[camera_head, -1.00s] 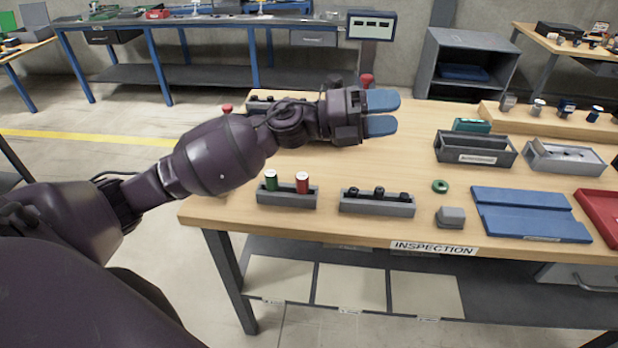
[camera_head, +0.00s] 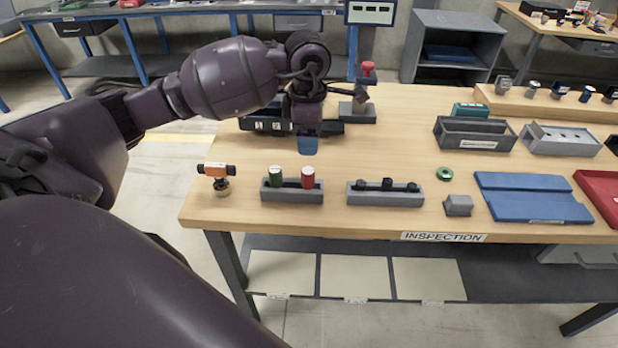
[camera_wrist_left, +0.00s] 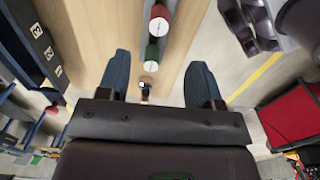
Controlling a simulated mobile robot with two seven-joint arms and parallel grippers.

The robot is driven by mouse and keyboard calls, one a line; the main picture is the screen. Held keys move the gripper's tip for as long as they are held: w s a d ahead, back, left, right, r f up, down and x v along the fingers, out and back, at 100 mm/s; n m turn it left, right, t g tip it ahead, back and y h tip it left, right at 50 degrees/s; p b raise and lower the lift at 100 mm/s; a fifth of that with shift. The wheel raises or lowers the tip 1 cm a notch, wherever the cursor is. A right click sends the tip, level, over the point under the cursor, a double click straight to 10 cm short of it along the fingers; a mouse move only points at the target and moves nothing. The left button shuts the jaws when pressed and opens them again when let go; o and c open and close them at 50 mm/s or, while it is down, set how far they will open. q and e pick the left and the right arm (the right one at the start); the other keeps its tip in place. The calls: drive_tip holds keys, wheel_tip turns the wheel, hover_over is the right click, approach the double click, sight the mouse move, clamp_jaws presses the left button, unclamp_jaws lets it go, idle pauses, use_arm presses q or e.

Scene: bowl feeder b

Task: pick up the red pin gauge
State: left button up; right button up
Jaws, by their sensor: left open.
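The red pin gauge (camera_head: 308,178) stands upright beside a green one (camera_head: 276,176) in a small grey rack (camera_head: 292,194) near the front left of the bench. Both have pale tops. In the left wrist view the red gauge (camera_wrist_left: 158,22) shows at the top, with the green one (camera_wrist_left: 152,54) below it. My left gripper (camera_head: 308,146) points down behind and above the rack. In the wrist view its two blue fingers (camera_wrist_left: 160,84) are apart, with nothing held between them. My right gripper is not in view.
A second grey rack (camera_head: 385,196) with black pieces stands to the right. An orange-and-black device (camera_head: 216,170) stands left of the gauges. Behind my gripper are a dark tray (camera_head: 262,124) and a red-topped post (camera_head: 368,70). A blue plate (camera_head: 530,198) lies farther right.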

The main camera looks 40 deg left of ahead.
sight(308, 170)
use_arm(q)
drive_tip(key=shift+s+f, duration=0.15)
drive_tip(key=shift+f, duration=0.1)
drive_tip(key=shift+a+f, duration=0.1)
drive_tip(key=shift+f, duration=5.1)
drive_tip(key=shift+c, duration=0.2)
drive_tip(key=c, duration=1)
